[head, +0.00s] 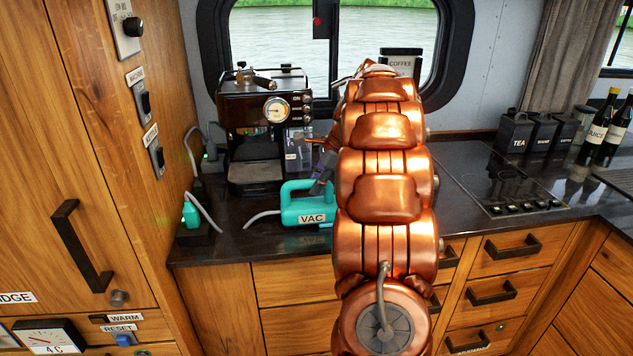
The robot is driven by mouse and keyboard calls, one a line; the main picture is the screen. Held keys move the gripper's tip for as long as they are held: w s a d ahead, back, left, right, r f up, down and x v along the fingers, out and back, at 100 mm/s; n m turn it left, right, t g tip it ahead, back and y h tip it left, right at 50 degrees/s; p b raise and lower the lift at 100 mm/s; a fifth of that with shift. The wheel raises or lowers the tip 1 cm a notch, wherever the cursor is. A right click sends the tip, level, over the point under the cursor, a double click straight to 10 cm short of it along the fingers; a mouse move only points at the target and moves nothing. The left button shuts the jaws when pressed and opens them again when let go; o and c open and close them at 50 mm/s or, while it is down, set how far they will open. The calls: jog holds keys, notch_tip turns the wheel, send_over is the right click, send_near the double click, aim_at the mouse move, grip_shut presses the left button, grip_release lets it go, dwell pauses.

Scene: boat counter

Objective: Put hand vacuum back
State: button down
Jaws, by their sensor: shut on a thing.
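The hand vacuum (302,217) is a teal body with a loop handle and a white "VAC" label. It is on or just above the dark counter, in front of the coffee machine; I cannot tell whether it touches the counter. A grey hose or cord runs from its left end. My gripper (319,187) comes down from the upper right and is shut on the vacuum at its handle. My copper arm hides the vacuum's right end and part of the gripper. A small teal piece (191,215) stands on a black base (198,235) at the counter's left end, with a grey cord beside it.
The espresso machine (262,130) stands close behind the vacuum. A wooden cabinet wall (80,150) borders the counter on the left. The hob (495,180), black canisters (540,133) and bottles (600,125) are on the right. Counter between the vacuum and black base is mostly clear.

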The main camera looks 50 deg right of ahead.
jog(key=c, duration=0.9)
grip_release()
jog(key=shift+c, duration=0.2)
jog(key=b+v, duration=0.1)
jog(key=v, duration=1.1)
jog(key=shift+r+b, duration=0.15)
jog(key=shift+b, duration=0.2)
